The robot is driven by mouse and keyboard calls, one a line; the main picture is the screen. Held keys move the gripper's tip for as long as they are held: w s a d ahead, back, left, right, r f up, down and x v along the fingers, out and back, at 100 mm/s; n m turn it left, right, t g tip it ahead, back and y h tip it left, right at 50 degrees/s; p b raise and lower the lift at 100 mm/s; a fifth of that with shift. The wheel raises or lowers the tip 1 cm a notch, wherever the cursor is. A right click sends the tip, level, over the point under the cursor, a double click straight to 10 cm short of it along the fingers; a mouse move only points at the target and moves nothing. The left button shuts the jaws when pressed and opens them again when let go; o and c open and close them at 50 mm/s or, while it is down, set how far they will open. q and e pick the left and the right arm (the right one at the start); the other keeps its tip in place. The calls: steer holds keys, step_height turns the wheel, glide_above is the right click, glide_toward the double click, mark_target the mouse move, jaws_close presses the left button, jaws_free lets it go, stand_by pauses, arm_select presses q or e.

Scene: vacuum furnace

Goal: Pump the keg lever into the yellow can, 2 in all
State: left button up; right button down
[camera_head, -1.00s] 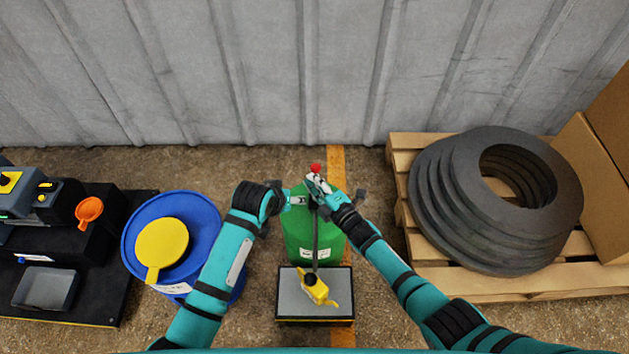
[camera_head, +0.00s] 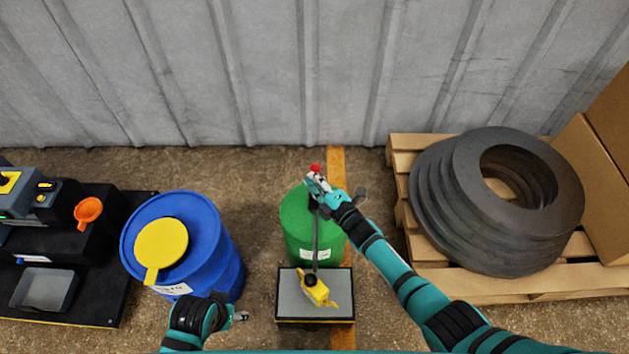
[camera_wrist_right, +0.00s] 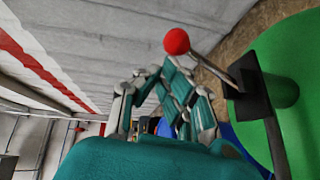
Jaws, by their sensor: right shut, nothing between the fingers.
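The green keg (camera_head: 297,222) stands upright on the floor in the head view. Its lever ends in a red ball knob (camera_head: 316,168), and a dark spout tube runs down its front. The yellow can (camera_head: 318,292) stands below the tube on a grey-topped stand (camera_head: 293,300). My right gripper (camera_head: 313,180) is shut and empty at the knob. In the right wrist view the knob (camera_wrist_right: 176,41) sits just beyond the fingertips (camera_wrist_right: 172,72), and its rod runs to a black block. My left gripper (camera_head: 240,317) is low, left of the stand, its jaws too small to read.
A blue drum (camera_head: 205,243) with a yellow lid (camera_head: 161,247) stands left of the keg. A pallet (camera_head: 472,285) with stacked dark rings (camera_head: 470,160) is at the right. A grey corrugated wall (camera_head: 280,70) closes the back. A black bench is far left.

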steer(key=v, duration=1.2)
steer(key=s+d+f+m+g+h, duration=0.5)
steer(key=s+d+f+m+h, duration=0.3)
steer(key=m, duration=0.6)
arm_select(q)
steer(key=s+a+f+g+p, duration=0.1)
steer(key=s+f+p, duration=0.3)
steer(key=s+p, duration=0.5)
steer(key=s+a+f+p, duration=0.2)
steer(key=s+f+p, duration=0.3)
steer(key=s+p, duration=0.5)
steer(key=shift+s+a+f+g, duration=0.15)
steer(key=shift+s+g, duration=0.2)
steer(key=shift+g, duration=0.05)
arm_select(e)
steer(key=s+d+f+m+g, duration=0.2)
steer(key=s+d+f, duration=0.1)
steer(key=s, duration=0.8)
steer(key=s+d+f+m+g+h, duration=0.1)
steer(key=s+d+f+m+g, duration=0.2)
steer(key=s, duration=0.9)
steer(key=s+d+f+m+g, duration=0.2)
steer(key=s+d+f+g, duration=0.1)
steer(key=s, duration=0.9)
steer(key=shift+f+m, duration=0.2)
steer(key=shift+m, duration=0.1)
